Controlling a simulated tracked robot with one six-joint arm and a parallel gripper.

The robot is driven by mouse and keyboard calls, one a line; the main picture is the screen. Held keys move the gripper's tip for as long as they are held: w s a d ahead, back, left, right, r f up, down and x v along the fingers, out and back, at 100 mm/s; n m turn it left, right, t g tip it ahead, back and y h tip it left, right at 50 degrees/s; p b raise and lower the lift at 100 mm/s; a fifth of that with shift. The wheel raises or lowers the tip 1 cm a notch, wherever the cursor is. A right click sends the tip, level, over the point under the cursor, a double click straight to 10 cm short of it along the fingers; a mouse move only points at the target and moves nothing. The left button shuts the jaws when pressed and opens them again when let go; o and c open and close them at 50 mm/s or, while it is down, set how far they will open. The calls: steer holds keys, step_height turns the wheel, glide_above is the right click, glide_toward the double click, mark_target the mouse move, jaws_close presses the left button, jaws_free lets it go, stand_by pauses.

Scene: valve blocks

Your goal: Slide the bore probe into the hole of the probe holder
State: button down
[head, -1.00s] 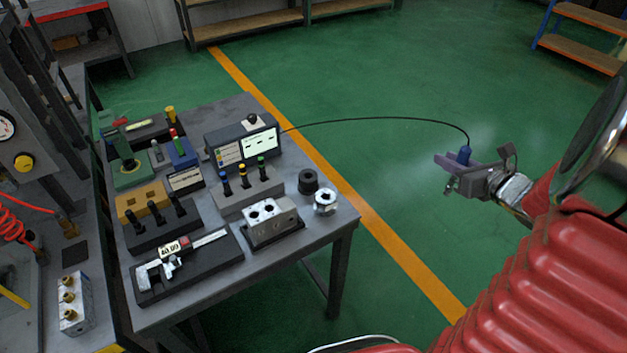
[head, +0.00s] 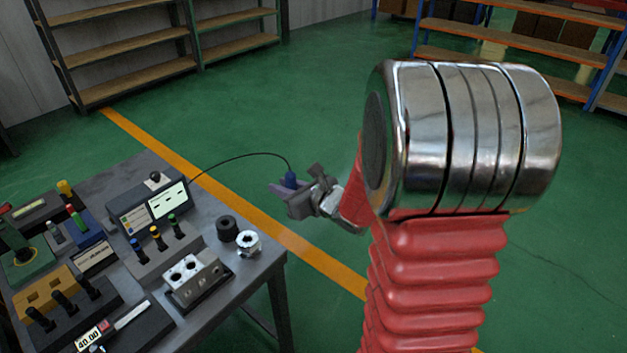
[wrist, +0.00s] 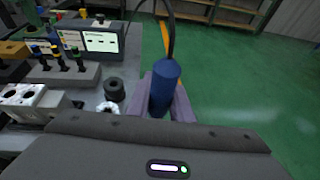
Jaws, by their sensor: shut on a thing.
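The bore probe (head: 290,180) is a blue cylinder with a black cable from its top; it also shows in the wrist view (wrist: 164,84). My gripper (head: 287,198) is shut on it, purple jaws on both sides, and holds it roughly upright beyond the table's right edge. The probe's lower end is hidden. A black round block with a hole in its top (head: 227,229), apparently the probe holder, stands near the table's right edge. In the wrist view this block (wrist: 114,89) is left of the probe and apart from it.
A steel ring (head: 247,243) stands close beside the black block. A metal valve block (head: 196,279), a rack of plug gauges (head: 158,250) and the display unit (head: 148,205), to which the cable runs, are further left. Green floor lies clear right of the table.

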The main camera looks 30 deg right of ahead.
steer(key=a+f+n+y, duration=0.1)
steer(key=a+f, duration=0.1)
steer(key=a, duration=1.1)
steer(key=shift+w+f+g, duration=0.35)
steer(key=shift+w+g, duration=0.05)
steer(key=shift+w, duration=0.05)
